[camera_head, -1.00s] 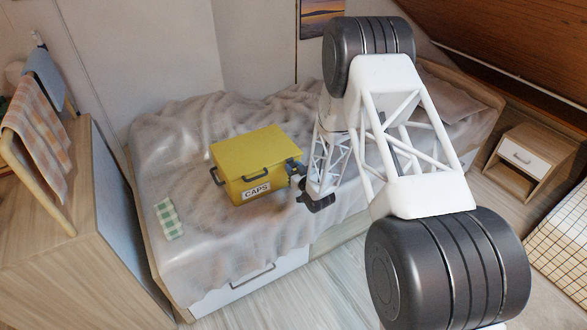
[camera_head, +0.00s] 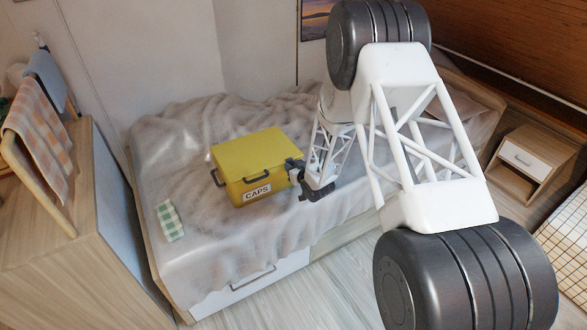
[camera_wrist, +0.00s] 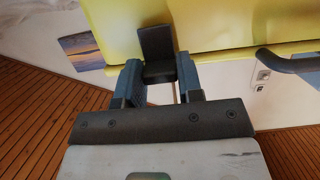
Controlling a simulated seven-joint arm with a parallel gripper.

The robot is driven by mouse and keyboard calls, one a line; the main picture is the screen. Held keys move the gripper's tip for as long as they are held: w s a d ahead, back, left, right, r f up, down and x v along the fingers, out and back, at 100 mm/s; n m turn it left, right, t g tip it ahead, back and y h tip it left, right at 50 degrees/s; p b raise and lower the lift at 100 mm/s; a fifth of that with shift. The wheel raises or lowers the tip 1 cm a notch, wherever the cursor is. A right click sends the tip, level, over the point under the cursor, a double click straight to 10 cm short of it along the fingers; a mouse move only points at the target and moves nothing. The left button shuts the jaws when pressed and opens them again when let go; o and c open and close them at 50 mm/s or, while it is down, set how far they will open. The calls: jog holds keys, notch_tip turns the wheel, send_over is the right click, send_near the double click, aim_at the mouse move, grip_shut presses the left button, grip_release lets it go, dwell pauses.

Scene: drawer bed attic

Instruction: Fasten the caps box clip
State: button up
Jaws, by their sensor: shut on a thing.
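The yellow caps box (camera_head: 240,160) stands on the bed with its lid down and a white CAPS label (camera_head: 257,191) on its front. Its dark clip (camera_wrist: 155,45) is on the box side, across the seam between lid and body in the wrist view. My gripper (camera_head: 298,178) is at the right end of the box. In the wrist view my gripper (camera_wrist: 160,82) has its two fingers on either side of the clip's dark lower part and is shut on it. The clip is mostly hidden by my gripper in the head view. I cannot tell whether it is latched.
A dark handle (camera_wrist: 285,60) juts from the box close to my gripper in the wrist view. A small nightstand (camera_head: 530,162) stands at right.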

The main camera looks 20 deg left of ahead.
jog(key=o, duration=0.9)
jog(key=shift+o, duration=0.2)
jog(key=shift+s+d, duration=0.1)
jog(key=shift+d, duration=0.05)
jog(key=v, duration=0.7)
jog(key=shift+s+d, duration=0.15)
jog(key=shift+s, duration=0.05)
jog(key=shift+r, duration=0.25)
